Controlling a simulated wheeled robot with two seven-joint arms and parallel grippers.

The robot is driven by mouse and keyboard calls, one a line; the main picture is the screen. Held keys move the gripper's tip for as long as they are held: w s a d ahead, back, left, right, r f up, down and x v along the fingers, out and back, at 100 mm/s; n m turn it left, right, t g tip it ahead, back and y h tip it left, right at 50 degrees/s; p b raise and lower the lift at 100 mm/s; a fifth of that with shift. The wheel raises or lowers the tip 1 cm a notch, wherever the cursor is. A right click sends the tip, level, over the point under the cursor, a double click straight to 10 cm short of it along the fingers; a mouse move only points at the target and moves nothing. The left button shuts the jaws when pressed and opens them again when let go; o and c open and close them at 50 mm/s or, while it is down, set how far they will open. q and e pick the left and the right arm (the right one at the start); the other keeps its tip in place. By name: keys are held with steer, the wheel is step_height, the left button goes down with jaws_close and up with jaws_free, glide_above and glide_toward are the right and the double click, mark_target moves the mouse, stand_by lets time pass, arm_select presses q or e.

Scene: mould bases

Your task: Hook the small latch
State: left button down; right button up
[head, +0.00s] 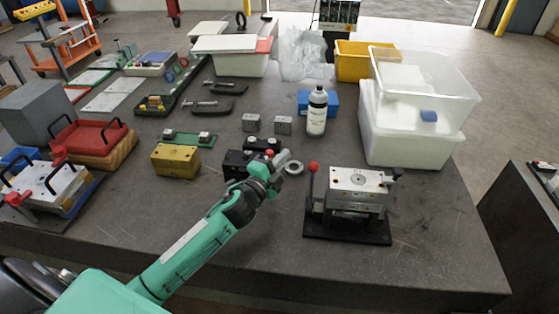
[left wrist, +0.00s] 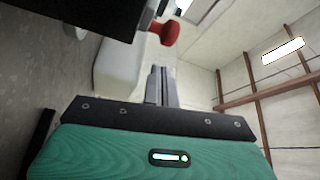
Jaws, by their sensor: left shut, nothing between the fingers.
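A metal mould base (head: 357,180) stands on a black plate at the front right of the table. An upright dark lever with a red knob (head: 313,167) is on its left side, and a dark part (head: 396,174) sits at its upper right corner. I cannot make out which part is the small latch. My left gripper (head: 283,158) is shut and empty, to the left of the lever and apart from it. In the left wrist view its fingers (left wrist: 160,86) are together, with a red knob (left wrist: 169,33) beyond them. My right gripper is not in view.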

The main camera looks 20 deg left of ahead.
arm_select(q)
steer(key=r+b+v, duration=0.1)
steer(key=b+v, duration=0.2)
steer(key=v, duration=0.6)
steer(key=shift+s+d+f, duration=0.3)
steer(key=shift+s, duration=0.2)
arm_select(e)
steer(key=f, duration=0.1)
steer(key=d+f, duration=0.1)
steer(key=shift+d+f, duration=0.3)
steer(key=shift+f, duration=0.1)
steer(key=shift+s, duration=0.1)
arm_select(q)
steer(key=shift+r, duration=0.1)
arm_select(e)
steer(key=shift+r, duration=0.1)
